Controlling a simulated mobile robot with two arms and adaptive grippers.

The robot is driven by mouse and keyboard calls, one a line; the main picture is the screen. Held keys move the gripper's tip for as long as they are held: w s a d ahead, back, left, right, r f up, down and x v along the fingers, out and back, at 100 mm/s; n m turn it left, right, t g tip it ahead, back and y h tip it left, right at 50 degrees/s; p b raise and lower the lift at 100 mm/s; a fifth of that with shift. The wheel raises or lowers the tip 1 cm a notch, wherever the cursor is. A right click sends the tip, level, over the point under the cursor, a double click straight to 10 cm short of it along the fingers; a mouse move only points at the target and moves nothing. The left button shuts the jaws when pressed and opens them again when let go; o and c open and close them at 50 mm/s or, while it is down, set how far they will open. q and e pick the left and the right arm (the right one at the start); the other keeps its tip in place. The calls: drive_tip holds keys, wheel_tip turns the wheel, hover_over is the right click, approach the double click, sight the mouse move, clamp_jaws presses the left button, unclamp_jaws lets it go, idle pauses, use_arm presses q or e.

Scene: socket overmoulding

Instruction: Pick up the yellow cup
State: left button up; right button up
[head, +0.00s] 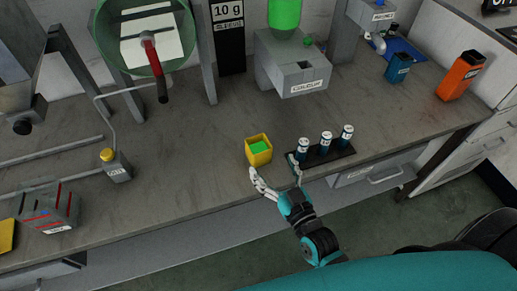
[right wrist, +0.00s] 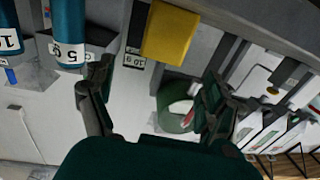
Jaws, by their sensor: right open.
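The yellow cup (head: 260,159), a square open-topped cup with green contents, stands upright on the workbench near its front edge in the head view. In the right wrist view, its yellow side (right wrist: 168,36) shows at the top, beyond the gap between the fingers. My right gripper (head: 272,166) is open and empty. It is just in front of the cup, with its fingers spread and one finger close to the cup's front left. The open fingers also show in the right wrist view (right wrist: 158,70). Whether any finger touches the cup cannot be told. My left gripper is not in view.
A black rack (head: 326,156) with three blue, white-labelled bottles stands right of the cup, close to one finger. A grey dispenser (head: 290,70) stands behind. A yellow-capped can (head: 116,168) is at left. An orange container (head: 460,76) is at right.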

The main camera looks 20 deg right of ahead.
sight(264, 152)
drive_tip(key=shift+w+a, duration=0.2)
drive_tip(key=shift+w, duration=0.95)
drive_tip(key=w, duration=0.3)
drive_tip(key=w+p, duration=0.1)
drive_tip(key=shift+w+a, duration=0.2)
drive_tip(key=shift+a, duration=0.1)
drive_tip(key=shift+w+f, duration=0.1)
drive_tip(key=shift+w, duration=0.15)
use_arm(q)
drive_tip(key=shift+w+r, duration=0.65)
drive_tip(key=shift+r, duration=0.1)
use_arm(e)
drive_tip(key=shift+c, duration=0.3)
drive_tip(key=c, duration=1.1)
drive_tip(key=shift+c, duration=0.6)
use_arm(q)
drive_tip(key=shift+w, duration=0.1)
